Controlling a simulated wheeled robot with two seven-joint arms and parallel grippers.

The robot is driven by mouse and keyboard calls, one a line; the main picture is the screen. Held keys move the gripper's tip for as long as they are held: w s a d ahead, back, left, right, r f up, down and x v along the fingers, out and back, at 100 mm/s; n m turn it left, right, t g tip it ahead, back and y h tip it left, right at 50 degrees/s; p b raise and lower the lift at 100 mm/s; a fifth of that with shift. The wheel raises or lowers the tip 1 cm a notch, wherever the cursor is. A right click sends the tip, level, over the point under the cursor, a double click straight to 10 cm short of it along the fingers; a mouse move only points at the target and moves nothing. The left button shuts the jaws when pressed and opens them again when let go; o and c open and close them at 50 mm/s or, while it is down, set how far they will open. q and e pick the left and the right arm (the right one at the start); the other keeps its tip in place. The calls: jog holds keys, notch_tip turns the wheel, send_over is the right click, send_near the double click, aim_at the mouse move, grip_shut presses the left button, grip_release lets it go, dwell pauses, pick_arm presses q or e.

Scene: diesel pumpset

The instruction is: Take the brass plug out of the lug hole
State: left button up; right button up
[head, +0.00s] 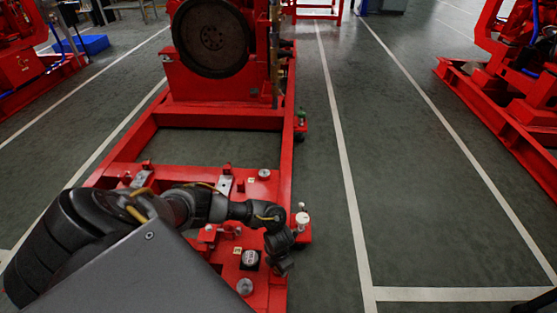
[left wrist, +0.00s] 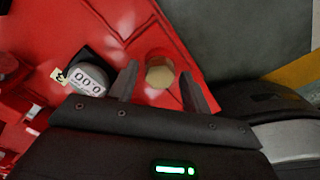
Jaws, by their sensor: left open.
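In the left wrist view a round brass-coloured plug (left wrist: 160,72) stands on the red frame near its edge, between my left gripper's fingertips (left wrist: 162,82). The fingers are apart, and I see no grip on it. In the head view my left gripper (head: 280,263) points down over the right side of the red skid and hides what is beneath it. A pale-topped knob (head: 302,218) stands on a small lug at the skid's right edge; I cannot tell whether it is the same piece. The lug hole itself does not show. My right gripper is not seen.
A counter (left wrist: 87,80) reading zeros sits left of the plug; it also shows in the head view (head: 250,258). Silver caps (head: 244,287) (head: 264,174) stand on the skid. A large dark flywheel (head: 211,38) is behind.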

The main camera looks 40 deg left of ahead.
pick_arm(q)
jog(key=shift+m, duration=1)
grip_shut()
